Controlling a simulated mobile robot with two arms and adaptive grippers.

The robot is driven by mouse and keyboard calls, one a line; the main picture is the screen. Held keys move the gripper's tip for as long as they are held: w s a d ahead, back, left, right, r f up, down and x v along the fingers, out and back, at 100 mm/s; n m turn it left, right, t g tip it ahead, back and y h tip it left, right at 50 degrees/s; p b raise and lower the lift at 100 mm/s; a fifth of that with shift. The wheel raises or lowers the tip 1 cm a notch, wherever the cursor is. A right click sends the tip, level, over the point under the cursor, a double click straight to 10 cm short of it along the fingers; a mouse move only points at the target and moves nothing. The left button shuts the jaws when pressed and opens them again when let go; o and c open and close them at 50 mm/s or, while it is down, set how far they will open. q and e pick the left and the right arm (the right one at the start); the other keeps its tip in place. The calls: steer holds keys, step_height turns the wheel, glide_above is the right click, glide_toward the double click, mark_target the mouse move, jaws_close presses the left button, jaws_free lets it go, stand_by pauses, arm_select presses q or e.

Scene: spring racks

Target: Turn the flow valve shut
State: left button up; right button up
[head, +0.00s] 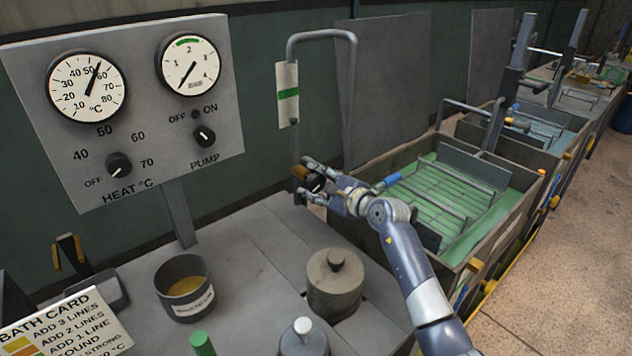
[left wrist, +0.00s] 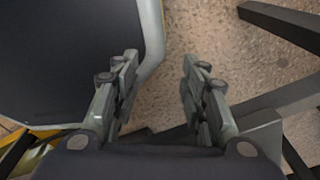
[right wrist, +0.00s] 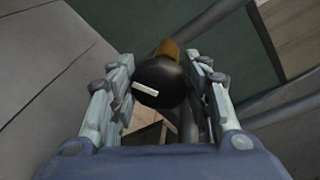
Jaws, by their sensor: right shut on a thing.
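The flow valve has a round black knob with a white pointer mark (right wrist: 160,82) and a brass body (right wrist: 167,50) on a grey pipe, seen in the right wrist view. In the head view the knob (head: 315,183) is partly hidden by my fingers. My right gripper (head: 318,180) is shut on the knob, with a finger on either side; it also shows in the right wrist view (right wrist: 165,88). The pointer lies slightly tilted, nearly across the gap between the fingers. My left gripper (left wrist: 157,90) is open and empty above the floor, outside the head view.
A panel (head: 215,120) with two gauges and HEAT and PUMP knobs stands at left. A bent grey pipe (head: 351,90) rises by the valve. A lidded pot (head: 335,285) and a dark bowl (head: 182,305) stand on the bench. A green bath (head: 515,215) lies right of the valve.

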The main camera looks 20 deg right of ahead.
steer(key=o, duration=1.1)
steer(key=v, duration=1.2)
